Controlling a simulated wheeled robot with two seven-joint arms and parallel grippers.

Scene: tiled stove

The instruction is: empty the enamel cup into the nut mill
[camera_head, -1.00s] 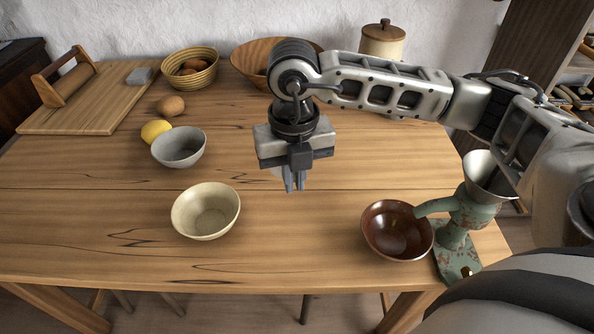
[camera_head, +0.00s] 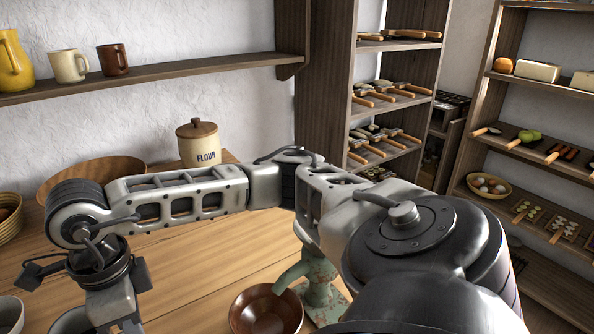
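The green, worn nut mill (camera_head: 321,287) stands at the table's right side. My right arm covers its hopper. A dark red-brown bowl (camera_head: 265,312) sits under its spout. My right gripper (camera_head: 117,308) hangs at the lower left with its fingertips out of view, so I cannot tell if it is open or shut. A pale grey rim (camera_head: 70,321) shows beside it, partly cut off. I cannot tell whether this is a cup or a bowl, or whether it is held. I cannot pick out the enamel cup with certainty. My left gripper is not in view.
A flour canister (camera_head: 199,146) and a wide wooden bowl (camera_head: 92,176) stand at the table's back. A wall shelf (camera_head: 190,72) holds a yellow jug (camera_head: 14,62), a cream mug (camera_head: 68,67) and a brown mug (camera_head: 113,60). Racks of utensils and food stand at right.

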